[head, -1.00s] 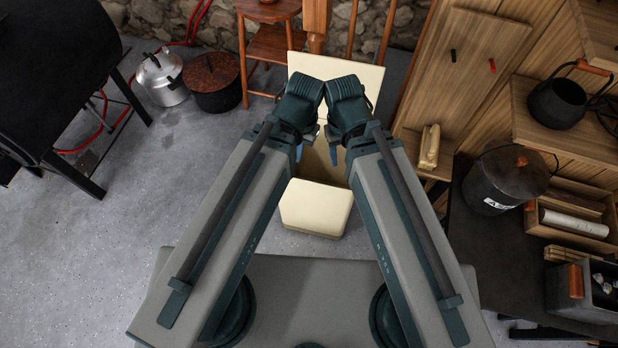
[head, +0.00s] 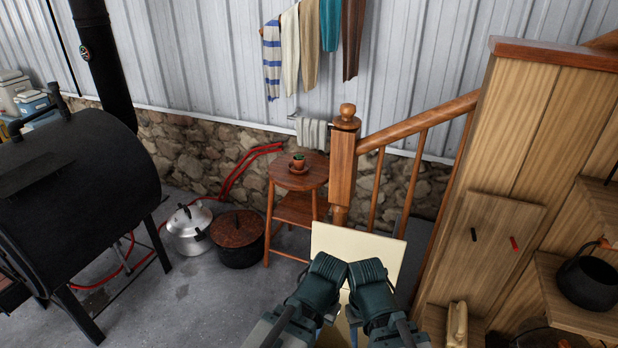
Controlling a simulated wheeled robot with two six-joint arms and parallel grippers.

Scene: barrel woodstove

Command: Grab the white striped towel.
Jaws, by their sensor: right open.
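A white towel with blue stripes (head: 271,60) hangs high on the metal wall, left of other hanging cloths. A smaller pale, folded or striped cloth (head: 313,132) hangs lower, just above the stone wall behind the stool. I cannot tell for certain which one is the named towel. My right gripper (head: 353,335) is low in the picture, pointing down, far from both cloths. It is open and mostly hidden by its wrist. My left gripper is beside it, its fingers hidden behind its wrist (head: 325,275).
A black barrel stove (head: 80,185), a silver pot (head: 188,222) and a dark pot (head: 237,240) are left.

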